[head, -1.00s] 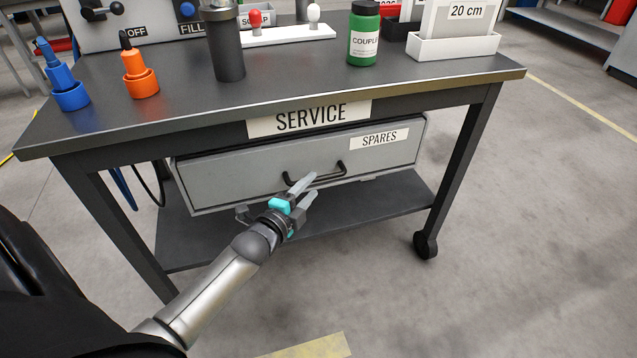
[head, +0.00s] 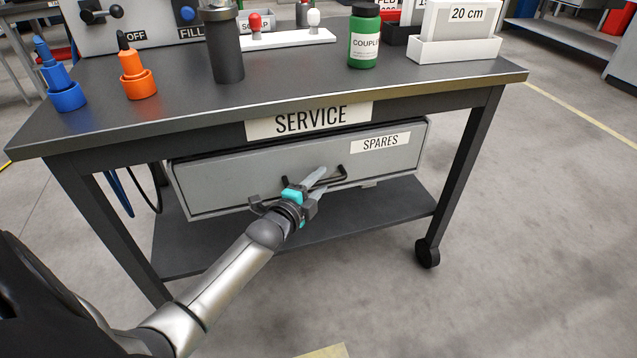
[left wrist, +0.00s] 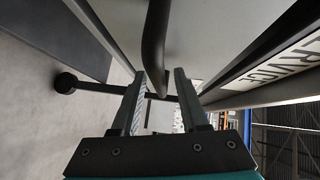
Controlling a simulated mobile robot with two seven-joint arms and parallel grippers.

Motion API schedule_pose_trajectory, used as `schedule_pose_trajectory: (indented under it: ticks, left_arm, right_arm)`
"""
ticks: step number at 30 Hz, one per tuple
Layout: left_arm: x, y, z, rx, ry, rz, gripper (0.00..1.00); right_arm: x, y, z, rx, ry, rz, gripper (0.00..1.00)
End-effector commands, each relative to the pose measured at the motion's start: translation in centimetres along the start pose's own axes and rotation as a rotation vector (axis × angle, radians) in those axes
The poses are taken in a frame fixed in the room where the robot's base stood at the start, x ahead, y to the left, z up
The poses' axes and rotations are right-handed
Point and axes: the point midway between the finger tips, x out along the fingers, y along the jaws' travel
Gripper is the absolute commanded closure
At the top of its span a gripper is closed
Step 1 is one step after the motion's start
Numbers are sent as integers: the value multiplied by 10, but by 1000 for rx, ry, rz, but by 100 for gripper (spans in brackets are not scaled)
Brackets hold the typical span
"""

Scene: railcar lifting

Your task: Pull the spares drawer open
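The grey spares drawer (head: 230,182) hangs under the service bench, with a SPARES label (head: 380,142) at its upper right. Its dark bar handle (head: 341,176) is on the drawer's front. My left gripper (head: 320,181) is at the handle, its two fingers apart and reaching over the bar. In the left wrist view the dark handle bar (left wrist: 157,50) comes down to the gap between the open fingers (left wrist: 160,95), and I see no closed grip on it. My right gripper is in neither view.
The bench top (head: 290,88) carries a blue tool (head: 64,85), an orange tool (head: 136,75), a dark cylinder (head: 226,50), a green bottle (head: 364,40) and a white card holder (head: 452,48). A lower shelf (head: 385,205) lies beneath the drawer. The floor in front is clear.

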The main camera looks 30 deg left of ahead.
Motion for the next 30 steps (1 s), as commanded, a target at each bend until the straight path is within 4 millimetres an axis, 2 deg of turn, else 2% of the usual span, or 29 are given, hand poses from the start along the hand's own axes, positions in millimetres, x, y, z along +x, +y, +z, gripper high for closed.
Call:
schedule_pose_trajectory:
  ticks: [1, 11, 30]
  left_arm:
    - [0, 0, 0, 0, 0, 0, 63]
    - [0, 0, 0, 0, 0, 0, 100]
    - [0, 0, 0, 0, 0, 0, 100]
  right_arm:
    - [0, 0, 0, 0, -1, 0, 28]
    - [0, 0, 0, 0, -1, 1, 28]
    - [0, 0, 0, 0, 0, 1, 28]
